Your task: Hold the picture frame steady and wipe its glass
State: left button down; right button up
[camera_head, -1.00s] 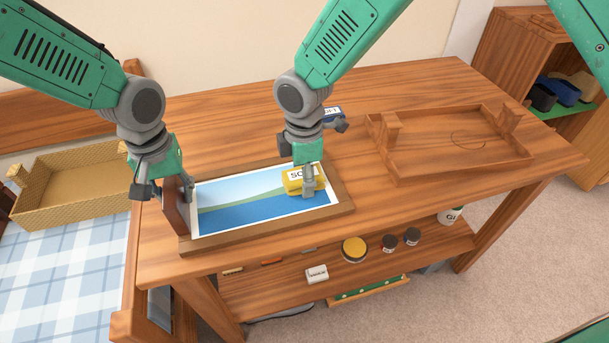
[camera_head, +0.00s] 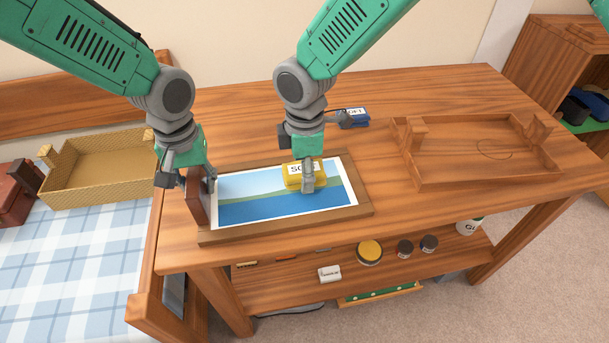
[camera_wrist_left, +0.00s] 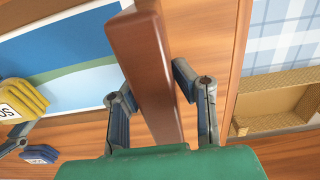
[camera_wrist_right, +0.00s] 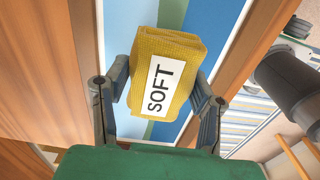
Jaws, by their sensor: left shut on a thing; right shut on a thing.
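The picture frame (camera_head: 290,231) lies flat on the wooden table, its glass (camera_head: 250,205) over a blue, green and white landscape. A dark brown upright bar (camera_head: 196,206) stands at its left end. My left gripper (camera_head: 188,180) is shut on this bar; the left wrist view shows the bar (camera_wrist_left: 147,70) between the fingers. My right gripper (camera_head: 307,182) is shut on a yellow cloth (camera_head: 291,180) marked "SOFT", which appears to rest on the glass right of its middle. The cloth also shows between the fingers in the right wrist view (camera_wrist_right: 180,50).
A blue item (camera_head: 357,117) with a partly hidden label lies behind the frame. A wooden tray (camera_head: 470,182) sits at the right. A woven basket (camera_head: 95,198) stands left on a checked cloth.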

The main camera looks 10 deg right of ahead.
jog(key=shift+r, duration=3.15)
pick_arm(q)
jog(key=c, duration=1.6)
grip_release()
jog(key=o, duration=0.4)
jog(key=shift+w+a+f, duration=0.1)
jog(key=shift+w, duration=0.05)
pick_arm(e)
jog(key=shift+w+f, duration=0.1)
jog(key=shift+a, duration=0.1)
pick_arm(q)
notch_tip(320, 180, up, 12)
